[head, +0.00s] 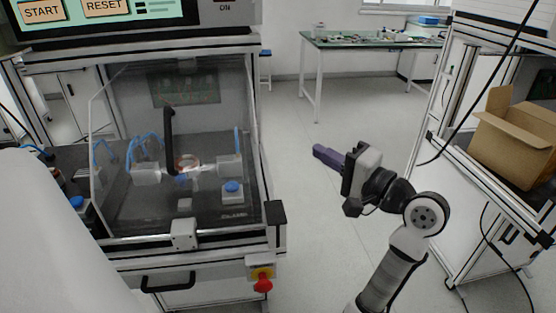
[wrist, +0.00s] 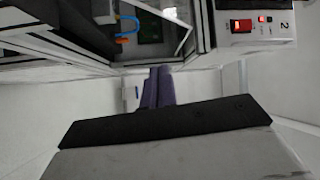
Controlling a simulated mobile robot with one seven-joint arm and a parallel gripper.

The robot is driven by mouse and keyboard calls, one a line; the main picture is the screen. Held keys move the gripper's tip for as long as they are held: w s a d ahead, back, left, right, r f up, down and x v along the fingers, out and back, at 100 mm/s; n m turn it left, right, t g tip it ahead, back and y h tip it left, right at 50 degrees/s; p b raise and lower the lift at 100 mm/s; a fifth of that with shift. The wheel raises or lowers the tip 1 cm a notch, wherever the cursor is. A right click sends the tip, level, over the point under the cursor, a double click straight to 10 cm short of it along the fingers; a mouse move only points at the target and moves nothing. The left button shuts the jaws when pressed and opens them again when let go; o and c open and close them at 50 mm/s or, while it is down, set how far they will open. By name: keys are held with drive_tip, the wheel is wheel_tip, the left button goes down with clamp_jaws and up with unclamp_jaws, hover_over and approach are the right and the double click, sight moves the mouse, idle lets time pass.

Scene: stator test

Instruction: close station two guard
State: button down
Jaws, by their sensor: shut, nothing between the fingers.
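A test station stands at the left of the head view, with a clear guard (head: 215,85) across its front. The guard has a long black handle (head: 170,140); I cannot tell whether it is fully shut. My gripper (head: 318,151), with purple fingers, is shut and empty in open air right of the station, apart from the guard and handle. In the wrist view the fingers (wrist: 158,72) are together, below a station with a panel marked 2 (wrist: 284,25) and a red switch (wrist: 242,26). The head view shows no station number.
Blue tubes and a round part (head: 187,162) show behind the guard. A red and yellow stop button (head: 263,284) juts from the station's front. A cardboard box (head: 515,140) sits on a bench at right. A green-topped table (head: 375,42) stands behind; the floor between is clear.

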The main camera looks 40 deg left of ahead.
drive_tip(key=s+d+f+g, duration=0.1)
drive_tip(key=d+f+g, duration=0.2)
drive_tip(key=d, duration=0.1)
drive_tip(key=s+a+p, duration=0.3)
drive_tip(key=s+a, duration=0.1)
drive_tip(key=a, duration=0.8)
drive_tip(key=shift+a+h, duration=0.25)
drive_tip(key=shift+h, duration=0.15)
drive_tip(key=shift+s+r, duration=0.1)
